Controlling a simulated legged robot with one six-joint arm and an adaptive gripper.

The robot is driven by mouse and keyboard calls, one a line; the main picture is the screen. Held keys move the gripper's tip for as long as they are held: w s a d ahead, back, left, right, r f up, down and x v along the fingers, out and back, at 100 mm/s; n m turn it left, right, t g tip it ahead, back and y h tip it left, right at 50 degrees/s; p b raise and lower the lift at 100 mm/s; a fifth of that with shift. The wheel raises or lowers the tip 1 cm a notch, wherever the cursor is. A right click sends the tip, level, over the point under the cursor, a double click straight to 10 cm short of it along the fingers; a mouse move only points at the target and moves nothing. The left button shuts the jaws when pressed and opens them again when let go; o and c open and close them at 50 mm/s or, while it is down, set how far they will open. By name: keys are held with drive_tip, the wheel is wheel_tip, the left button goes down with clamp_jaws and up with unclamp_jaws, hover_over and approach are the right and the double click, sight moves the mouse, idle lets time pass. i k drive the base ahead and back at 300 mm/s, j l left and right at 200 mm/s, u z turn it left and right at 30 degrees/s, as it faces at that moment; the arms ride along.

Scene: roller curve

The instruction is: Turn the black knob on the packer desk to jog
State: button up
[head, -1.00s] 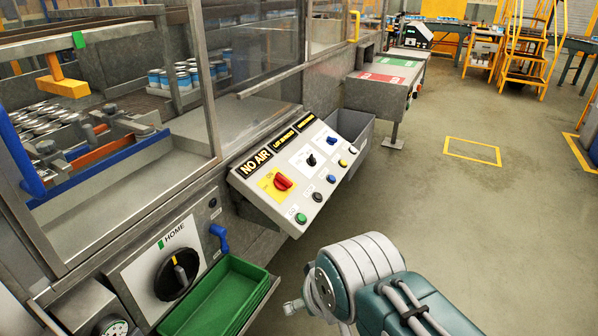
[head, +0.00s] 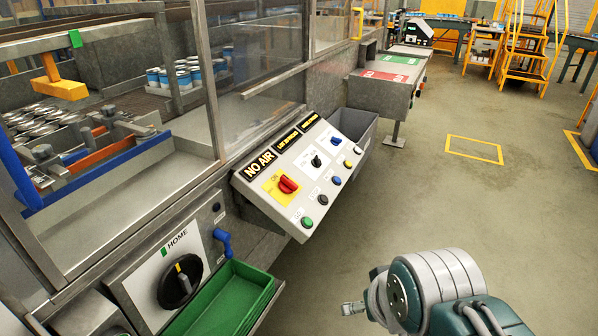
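The sloped grey control desk (head: 300,222) stands at the middle of the head view, under signs, one reading NO AIR. A small black knob (head: 316,160) sits on a white plate on it, between a red knob (head: 287,185) on yellow and a blue knob (head: 336,141). The plate's lettering is too small to read. My arm is at the bottom right, apart from the desk. A small metal end (head: 352,308), seemingly part of my gripper, shows past the arm's left side, below and right of the desk. The rest of the gripper is hidden, and its opening cannot be judged.
A large black dial (head: 180,281) marked HOME and a blue handle (head: 222,240) are at lower left, above a green tray (head: 225,305). A grey bin (head: 358,135) adjoins the desk's far end. Open floor (head: 450,205) lies right of the desk.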

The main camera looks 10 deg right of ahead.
sight(316, 163)
drive_tip(key=i+l+u, duration=0.1)
drive_tip(key=i+l, duration=1.25)
drive_tip(key=l, duration=0.1)
